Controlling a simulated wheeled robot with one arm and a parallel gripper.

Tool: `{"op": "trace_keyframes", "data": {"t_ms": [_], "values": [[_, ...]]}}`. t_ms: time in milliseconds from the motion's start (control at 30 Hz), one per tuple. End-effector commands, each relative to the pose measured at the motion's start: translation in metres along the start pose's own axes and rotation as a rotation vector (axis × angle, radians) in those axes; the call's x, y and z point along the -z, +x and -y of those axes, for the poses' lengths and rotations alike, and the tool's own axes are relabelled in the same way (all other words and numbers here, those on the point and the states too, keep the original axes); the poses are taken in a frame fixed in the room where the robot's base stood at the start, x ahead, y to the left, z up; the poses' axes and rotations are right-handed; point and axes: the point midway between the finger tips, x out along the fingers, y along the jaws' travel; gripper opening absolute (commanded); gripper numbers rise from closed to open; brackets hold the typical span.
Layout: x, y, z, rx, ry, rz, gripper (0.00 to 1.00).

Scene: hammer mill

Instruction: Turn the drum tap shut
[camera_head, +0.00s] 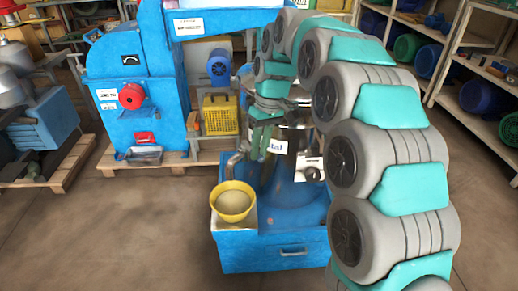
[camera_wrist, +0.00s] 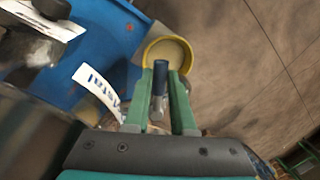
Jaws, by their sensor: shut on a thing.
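The tap's dark blue handle (camera_wrist: 160,76) stands between my gripper's two green fingers (camera_wrist: 163,84) in the wrist view, and they are shut on it. Its turn position is hard to tell. In the head view my gripper (camera_head: 263,142) is over the blue machine (camera_head: 275,255), and the fingers and my arm hide the handle and much of the drum. A grey bent spout (camera_head: 238,158) shows at left of the fingers. Below it a yellow bowl (camera_head: 233,204) holds pale material; the bowl also shows beyond the fingertips in the wrist view (camera_wrist: 150,50).
A white label (camera_head: 278,147) and a white control box with a black knob (camera_head: 310,169) are close to the right of my gripper. Behind are a blue mill (camera_head: 115,85) on a pallet and a yellow crate (camera_head: 221,115). Shelves line the right. Floor at front left is clear.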

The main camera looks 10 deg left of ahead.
Motion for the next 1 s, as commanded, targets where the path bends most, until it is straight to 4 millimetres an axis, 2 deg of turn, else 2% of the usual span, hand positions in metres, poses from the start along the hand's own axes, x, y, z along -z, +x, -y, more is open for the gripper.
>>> {"op": "trace_keyframes", "data": {"t_ms": [167, 200, 467, 767, 867, 1000], "values": [[0.001, -0.001, 0.000, -0.001, 0.001, -0.004, 0.00], [0.001, -0.001, 0.000, -0.001, 0.001, -0.004, 0.25], [0.001, 0.000, 0.000, -0.001, 0.001, -0.002, 0.53], [0.001, -0.002, 0.000, -0.001, 0.001, -0.002, 0.53], [0.001, -0.009, 0.000, -0.001, 0.001, -0.004, 0.53], [0.002, -0.029, -0.001, -0.003, 0.001, -0.007, 0.53]]}}
